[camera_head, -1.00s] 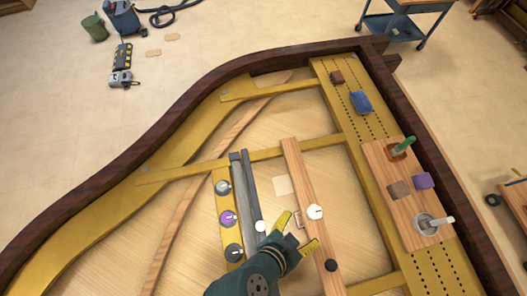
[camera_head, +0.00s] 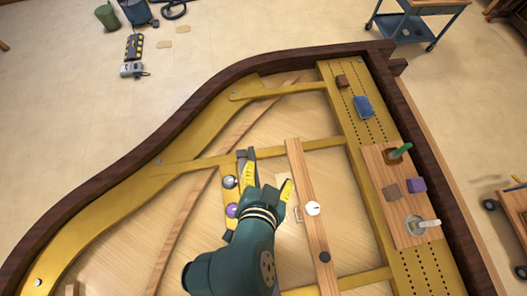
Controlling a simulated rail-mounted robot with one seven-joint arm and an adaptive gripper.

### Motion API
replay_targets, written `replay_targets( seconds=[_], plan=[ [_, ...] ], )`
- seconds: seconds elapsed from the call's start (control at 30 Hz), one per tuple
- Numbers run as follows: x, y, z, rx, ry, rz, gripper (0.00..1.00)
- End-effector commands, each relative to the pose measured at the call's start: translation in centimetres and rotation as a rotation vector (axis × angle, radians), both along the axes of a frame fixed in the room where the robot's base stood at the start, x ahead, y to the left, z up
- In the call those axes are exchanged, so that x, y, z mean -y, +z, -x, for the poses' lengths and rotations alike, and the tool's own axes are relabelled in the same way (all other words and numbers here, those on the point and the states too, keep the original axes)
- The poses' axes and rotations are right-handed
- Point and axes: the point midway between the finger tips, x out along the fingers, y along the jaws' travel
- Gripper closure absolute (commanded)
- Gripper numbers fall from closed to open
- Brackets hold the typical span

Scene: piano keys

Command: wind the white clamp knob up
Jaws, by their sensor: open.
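A round white knob (camera_head: 312,208) sits on a long wooden bar (camera_head: 302,180). My gripper (camera_head: 267,176) is open, with one yellow finger on each side. It is left of that knob and a little further up the picture, apart from it and over the dark rails. A smaller white knob, seen earlier on the dark rails, is now hidden behind my arm. I cannot tell which white knob is the clamp knob, nor whether my fingers touch anything.
A grey knob (camera_head: 230,182) and a purple knob (camera_head: 232,210) stand left of my gripper. A black knob (camera_head: 325,257) is lower on the wooden bar. A wooden board (camera_head: 404,225) at right carries several small items. Soundboard left of the knobs is open.

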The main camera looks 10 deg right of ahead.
Motion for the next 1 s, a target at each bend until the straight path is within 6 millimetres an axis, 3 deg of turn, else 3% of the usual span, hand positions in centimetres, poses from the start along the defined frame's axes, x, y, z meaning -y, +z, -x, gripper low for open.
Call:
replay_targets(
  seconds=[0.1, 0.3, 1.0],
  plan=[
    [-0.2, 2.5, -1.2, 0.047, 0.044, 0.004, 0.25],
    [-0.4, 4.7, -2.3, 0.096, 0.093, 0.014, 0.25],
    [-0.1, 5.5, -2.5, 0.106, 0.094, 0.018, 0.25]
  ],
)
